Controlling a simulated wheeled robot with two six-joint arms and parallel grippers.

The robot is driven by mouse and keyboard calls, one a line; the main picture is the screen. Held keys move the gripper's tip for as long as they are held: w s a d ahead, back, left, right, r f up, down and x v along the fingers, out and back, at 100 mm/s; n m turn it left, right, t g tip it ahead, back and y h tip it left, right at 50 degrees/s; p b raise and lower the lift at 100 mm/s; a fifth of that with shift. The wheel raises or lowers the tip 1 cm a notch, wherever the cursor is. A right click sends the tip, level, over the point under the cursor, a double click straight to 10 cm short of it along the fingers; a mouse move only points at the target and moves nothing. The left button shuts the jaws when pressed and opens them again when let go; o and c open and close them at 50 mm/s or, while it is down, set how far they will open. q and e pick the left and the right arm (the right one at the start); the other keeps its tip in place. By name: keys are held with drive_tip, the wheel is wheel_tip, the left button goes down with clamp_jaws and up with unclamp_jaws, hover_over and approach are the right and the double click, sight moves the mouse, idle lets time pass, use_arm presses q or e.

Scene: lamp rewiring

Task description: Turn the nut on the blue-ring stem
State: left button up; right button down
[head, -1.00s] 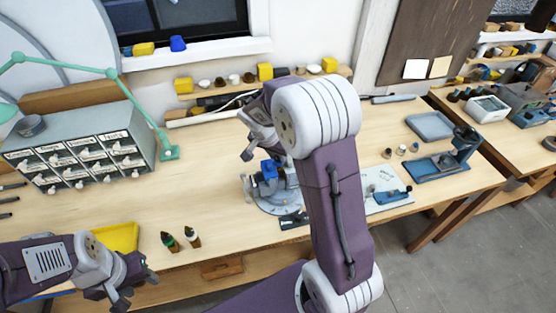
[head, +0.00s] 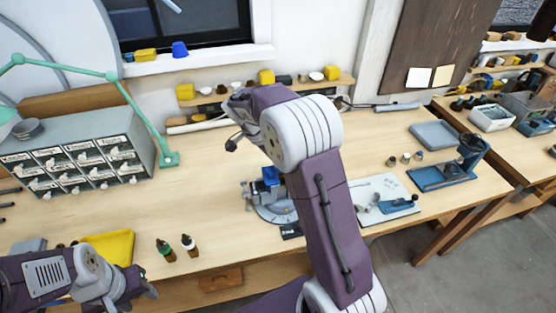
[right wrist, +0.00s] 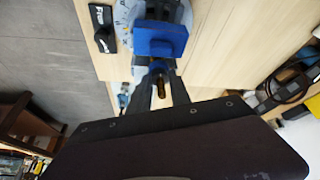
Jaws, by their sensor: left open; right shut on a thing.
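In the right wrist view, a blue block-shaped holder (right wrist: 160,40) stands upper middle, and a thin brass stem (right wrist: 161,87) sticks out from it toward me. A small blue ring (right wrist: 160,66) shows at its base. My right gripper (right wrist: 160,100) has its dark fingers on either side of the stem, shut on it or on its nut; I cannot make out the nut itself. In the head view the blue holder (head: 270,177) sits on a round grey base, and my arm hides the right fingertips. My left gripper (head: 135,292) is open and empty, low at the left.
A yellow tray (head: 108,248) and two small dark bottles (head: 177,247) are near the front edge. A drawer cabinet (head: 75,160) with a green lamp arm stands left. A white board (head: 380,195) with a blue tool lies right of my arm. The bench between cabinet and holder is clear.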

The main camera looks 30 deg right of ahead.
drive_tip(key=c, duration=1.2)
unclamp_jaws()
drive_tip(key=b+v, duration=0.1)
drive_tip(key=v, duration=0.8)
drive_tip(key=shift+r, duration=0.1)
